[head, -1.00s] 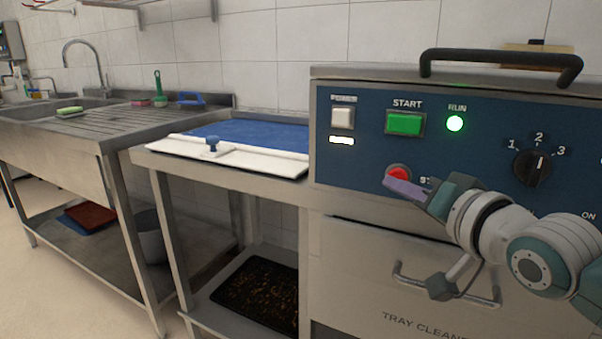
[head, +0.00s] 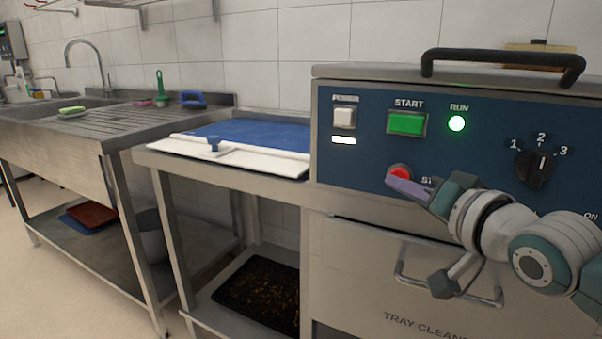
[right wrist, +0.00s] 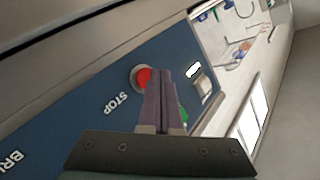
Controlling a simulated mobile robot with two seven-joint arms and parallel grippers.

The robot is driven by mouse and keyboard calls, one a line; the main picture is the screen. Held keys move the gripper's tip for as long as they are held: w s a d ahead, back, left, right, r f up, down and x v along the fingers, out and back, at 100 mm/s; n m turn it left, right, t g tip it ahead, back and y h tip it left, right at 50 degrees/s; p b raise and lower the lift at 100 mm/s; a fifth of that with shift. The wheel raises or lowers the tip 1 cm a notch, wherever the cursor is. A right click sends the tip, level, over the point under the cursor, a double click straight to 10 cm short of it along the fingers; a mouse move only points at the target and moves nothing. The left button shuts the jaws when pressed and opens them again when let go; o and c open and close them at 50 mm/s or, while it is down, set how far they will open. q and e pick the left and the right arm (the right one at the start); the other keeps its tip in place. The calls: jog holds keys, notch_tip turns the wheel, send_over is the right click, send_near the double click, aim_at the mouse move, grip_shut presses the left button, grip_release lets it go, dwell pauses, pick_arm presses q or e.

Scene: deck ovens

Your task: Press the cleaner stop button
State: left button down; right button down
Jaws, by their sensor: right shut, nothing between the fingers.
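The red round stop button (head: 400,173) is on the blue panel of the tray cleaner, below the green START button (head: 407,123). In the right wrist view the red button (right wrist: 142,77) shows beside the word STOP. My right gripper (head: 392,184) is shut and empty, its purple fingertips in front of the button's lower part. In the right wrist view the fingers (right wrist: 160,75) overlap the button's edge; I cannot tell whether they touch it. The green RUN lamp (head: 456,123) is lit. My left gripper is not in view.
A dial (head: 536,167) and a white power switch (head: 343,117) share the panel. A black handle (head: 503,62) is on top of the machine, and a metal handle (head: 447,293) is on its front. A steel table (head: 232,182) with a white-and-blue board stands left.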

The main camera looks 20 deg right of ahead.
jog(key=shift+w+d, duration=0.15)
jog(key=shift+w, duration=0.05)
dwell(0.4)
jog(key=shift+w+d, duration=0.3)
jog(key=shift+d, duration=0.1)
dwell(0.5)
jog(key=shift+s+a+p, duration=0.6)
jog(key=shift+a+p, duration=0.05)
jog(key=shift+a+r, duration=0.1)
